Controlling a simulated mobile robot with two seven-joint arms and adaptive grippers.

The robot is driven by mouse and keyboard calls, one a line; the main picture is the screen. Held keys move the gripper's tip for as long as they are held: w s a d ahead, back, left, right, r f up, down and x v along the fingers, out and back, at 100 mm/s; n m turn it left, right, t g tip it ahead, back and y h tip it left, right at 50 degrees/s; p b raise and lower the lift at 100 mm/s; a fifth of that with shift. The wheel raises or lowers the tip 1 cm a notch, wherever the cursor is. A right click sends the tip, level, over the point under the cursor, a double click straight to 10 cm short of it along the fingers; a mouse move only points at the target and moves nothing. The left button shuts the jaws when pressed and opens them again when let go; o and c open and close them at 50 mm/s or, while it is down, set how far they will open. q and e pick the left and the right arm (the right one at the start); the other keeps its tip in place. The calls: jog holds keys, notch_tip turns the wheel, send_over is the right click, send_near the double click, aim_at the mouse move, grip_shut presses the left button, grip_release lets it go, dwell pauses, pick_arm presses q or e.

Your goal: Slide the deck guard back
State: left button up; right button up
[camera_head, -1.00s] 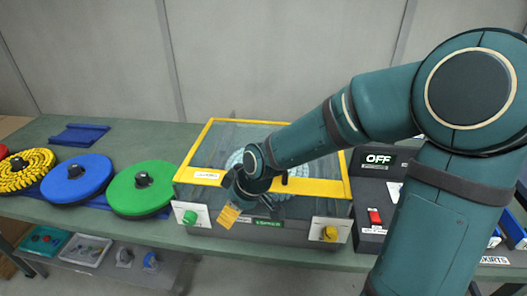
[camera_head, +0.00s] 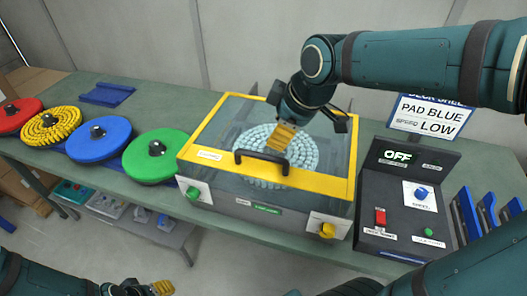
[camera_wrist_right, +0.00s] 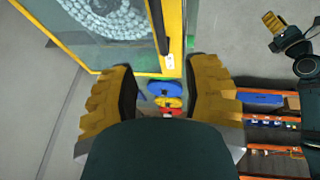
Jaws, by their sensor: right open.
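The deck guard (camera_head: 315,183), a clear panel in a yellow frame, lies over the deck box. A black bar handle (camera_head: 262,161) stands on its front rail. A pale round pad (camera_head: 300,150) shows through the panel. My right gripper (camera_head: 308,128) is open above the guard, behind the handle in the head view, with nothing between its fingers. In the right wrist view its two yellow-padded fingers (camera_wrist_right: 160,98) are wide apart; part of the guard frame (camera_wrist_right: 172,25) shows beyond. My left gripper (camera_head: 143,288) is low at the bottom left, partly cut off.
A control panel (camera_head: 410,190) reading OFF stands right of the deck, with a sign (camera_head: 430,117) reading PAD BLUE, SPEED LOW behind it. Red, yellow, blue (camera_head: 98,139) and green (camera_head: 157,157) discs line the bench at left. A green knob (camera_head: 193,193) and yellow knob (camera_head: 327,230) sit on the deck front.

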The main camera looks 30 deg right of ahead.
aim_at(263, 155)
jog(key=b+x, duration=0.2)
jog(key=x, duration=1)
jog(key=shift+w+f, duration=0.1)
jog(key=shift+f, duration=0.1)
grip_shut()
